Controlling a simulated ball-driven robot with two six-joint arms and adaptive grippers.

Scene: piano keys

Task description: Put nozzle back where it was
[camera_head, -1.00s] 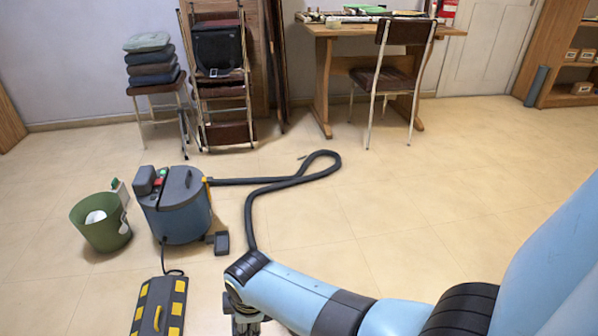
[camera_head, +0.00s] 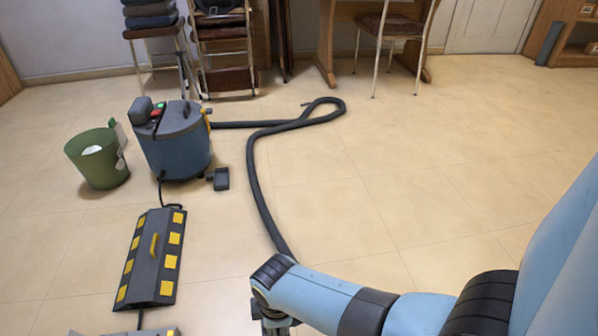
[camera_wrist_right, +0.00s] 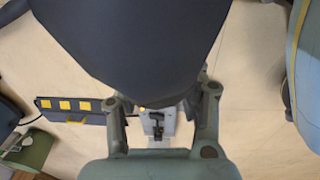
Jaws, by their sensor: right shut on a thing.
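My right gripper (camera_head: 277,326) is at the bottom middle of the head view, mostly cut off by the frame edge and hidden by my arm. In the wrist view it (camera_wrist_right: 160,100) is shut on a large dark piece, which I take for the nozzle (camera_wrist_right: 130,40); its far end is out of view. The black hose (camera_head: 258,185) loops over the floor from the blue-grey vacuum cleaner (camera_head: 176,142) to my right gripper. A small dark block (camera_head: 220,179) lies beside the vacuum's base. My left gripper is not in view.
A green bin (camera_head: 98,160) stands left of the vacuum. A black cable ramp with yellow patches (camera_head: 154,258) lies in front of it; a cable runs there. Stacked chairs (camera_head: 222,50) and a desk with a chair (camera_head: 390,28) stand behind. Floor at the right is clear.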

